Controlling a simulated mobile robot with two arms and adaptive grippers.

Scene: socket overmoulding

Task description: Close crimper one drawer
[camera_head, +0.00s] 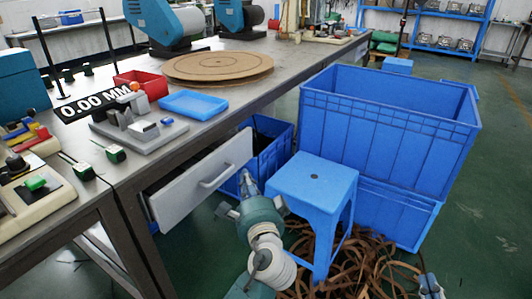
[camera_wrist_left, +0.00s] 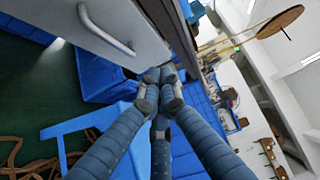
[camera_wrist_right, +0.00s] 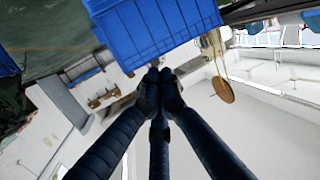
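The drawer (camera_head: 185,192) under the workbench stands pulled out, with a pale grey front and a bar handle (camera_head: 218,178). In the left wrist view the drawer front (camera_wrist_left: 140,32) and its handle (camera_wrist_left: 104,32) are at the upper left. My left gripper (camera_head: 246,180) is just right of the drawer front, beyond the handle. Its fingertips (camera_wrist_left: 160,76) are together with nothing seen between them, close to the panel's edge; contact cannot be told. My right gripper (camera_wrist_right: 157,76) has its fingertips together and looks empty. In the head view only part of my right arm shows at bottom right.
A blue stool (camera_head: 313,180) and large blue crates (camera_head: 385,125) stand right of my left gripper. A smaller blue bin (camera_head: 270,140) is behind the drawer. Brown strips (camera_head: 345,260) lie on the floor. The workbench (camera_head: 225,100) carries a blue tray, red bin and machines.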

